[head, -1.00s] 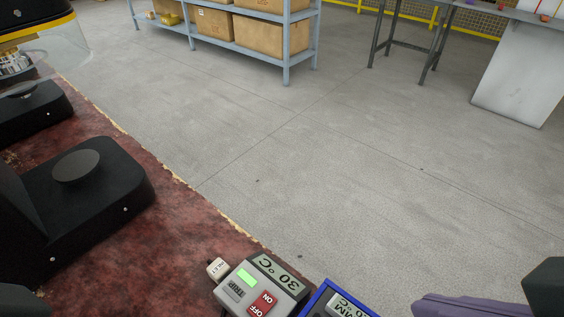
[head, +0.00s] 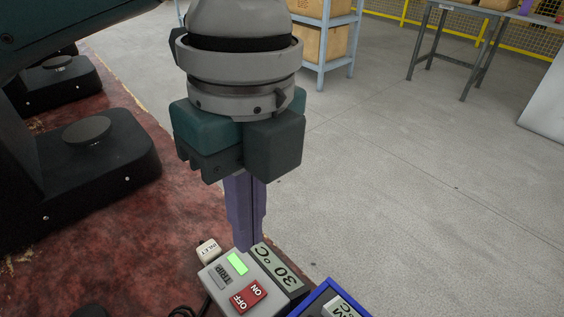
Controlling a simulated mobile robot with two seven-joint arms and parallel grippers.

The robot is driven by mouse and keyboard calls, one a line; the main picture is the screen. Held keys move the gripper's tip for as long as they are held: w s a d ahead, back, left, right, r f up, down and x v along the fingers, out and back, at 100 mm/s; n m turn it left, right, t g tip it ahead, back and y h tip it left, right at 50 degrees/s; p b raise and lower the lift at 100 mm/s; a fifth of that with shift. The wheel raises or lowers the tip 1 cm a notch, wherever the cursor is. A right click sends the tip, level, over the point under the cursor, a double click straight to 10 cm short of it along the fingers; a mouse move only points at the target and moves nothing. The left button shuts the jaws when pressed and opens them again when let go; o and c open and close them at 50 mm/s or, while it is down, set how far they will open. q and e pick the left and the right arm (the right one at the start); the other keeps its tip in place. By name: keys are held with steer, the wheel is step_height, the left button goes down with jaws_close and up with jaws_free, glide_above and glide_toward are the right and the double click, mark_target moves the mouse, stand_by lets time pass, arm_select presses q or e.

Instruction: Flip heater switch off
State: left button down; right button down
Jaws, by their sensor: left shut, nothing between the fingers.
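The heater switch (head: 249,297) is a red rocker marked ON and OFF on a grey control box (head: 222,291) at the bottom middle of the head view. The box also has a lit green indicator (head: 237,264), a TRIP label and a display (head: 281,272) reading 30 °C. My left gripper (head: 247,247) points down with its purple fingers shut and empty. Its tips are at the box's far edge, beyond the red switch in the picture; I cannot tell whether they touch the box. My right gripper is not in view.
A white block marked INLET (head: 209,251) sits beside the box. A blue-framed unit (head: 331,301) stands to its right. Black machines (head: 98,172) stand on the worn red surface (head: 130,235) at left. Open grey floor (head: 420,200) lies right, with shelving (head: 322,50) and a table behind.

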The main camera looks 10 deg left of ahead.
mark_target(241, 303)
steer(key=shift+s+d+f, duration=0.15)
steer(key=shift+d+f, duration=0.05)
arm_select(q)
steer(key=shift+w+a+r+m, duration=0.15)
steer(key=shift+w+a+m, duration=0.15)
steer(key=shift+a, duration=0.1)
